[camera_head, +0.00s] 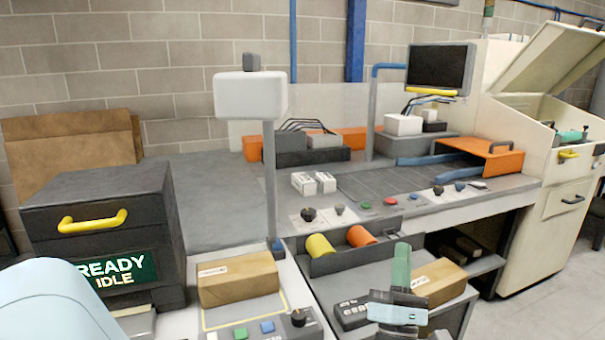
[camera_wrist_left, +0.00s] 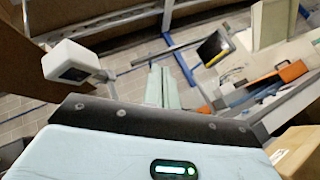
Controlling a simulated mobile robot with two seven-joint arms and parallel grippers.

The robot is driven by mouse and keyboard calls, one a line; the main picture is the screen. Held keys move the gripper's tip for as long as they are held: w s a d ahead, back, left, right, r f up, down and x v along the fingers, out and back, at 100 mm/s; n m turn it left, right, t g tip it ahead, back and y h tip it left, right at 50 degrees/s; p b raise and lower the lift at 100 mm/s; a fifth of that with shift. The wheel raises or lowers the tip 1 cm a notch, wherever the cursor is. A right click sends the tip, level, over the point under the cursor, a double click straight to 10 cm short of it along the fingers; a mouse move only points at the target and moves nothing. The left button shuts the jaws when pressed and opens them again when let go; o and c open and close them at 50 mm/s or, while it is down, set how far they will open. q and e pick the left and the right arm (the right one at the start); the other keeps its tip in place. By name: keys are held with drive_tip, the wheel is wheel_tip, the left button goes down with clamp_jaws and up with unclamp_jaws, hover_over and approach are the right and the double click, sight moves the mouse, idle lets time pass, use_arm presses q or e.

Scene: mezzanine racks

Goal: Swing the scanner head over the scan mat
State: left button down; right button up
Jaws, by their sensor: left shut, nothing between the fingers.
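The scanner head (camera_head: 250,95) is a white box with a grey block on top. It sits high on a thin grey post. In the left wrist view the scanner head (camera_wrist_left: 70,62) is at upper left, showing a dark window. A yellow-outlined area that looks like the scan mat (camera_head: 226,316) lies on the white counter, mostly hidden under a brown carton (camera_head: 238,279). My left gripper (camera_head: 402,256) is shut and empty, to the right of the post and lower than the head, apart from it. Its pale green fingers (camera_wrist_left: 155,86) show in the wrist view. My right gripper is not in view.
A dark cabinet (camera_head: 95,215) with a yellow handle stands at left. A dark tray (camera_head: 330,262) holds yellow and orange rolls. Another carton (camera_head: 440,278) is close to my gripper. A button panel (camera_head: 262,332) is at the front. A monitor (camera_head: 440,68) stands at the back right.

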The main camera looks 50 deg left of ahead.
use_arm(q)
drive_tip(key=s+a+r+m+g+y+b, duration=0.1)
drive_tip(key=s+a+r+m+g, duration=0.1)
drive_tip(key=r+m+g, duration=0.9)
drive_tip(key=s+a+r+m+g+b, duration=0.1)
drive_tip(key=a+r+m+g, duration=0.3)
drive_tip(key=r+m+g, duration=0.7)
drive_tip(key=shift+s+r+m+g+y, duration=0.2)
drive_tip(key=shift+s+m+g+y, duration=0.35)
drive_tip(key=shift+m, duration=4.55)
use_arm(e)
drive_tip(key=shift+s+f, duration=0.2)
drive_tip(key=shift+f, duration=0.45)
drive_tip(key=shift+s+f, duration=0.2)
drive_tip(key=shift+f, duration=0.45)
use_arm(q)
drive_tip(key=shift+w+a, duration=0.2)
drive_tip(key=shift+w, duration=0.05)
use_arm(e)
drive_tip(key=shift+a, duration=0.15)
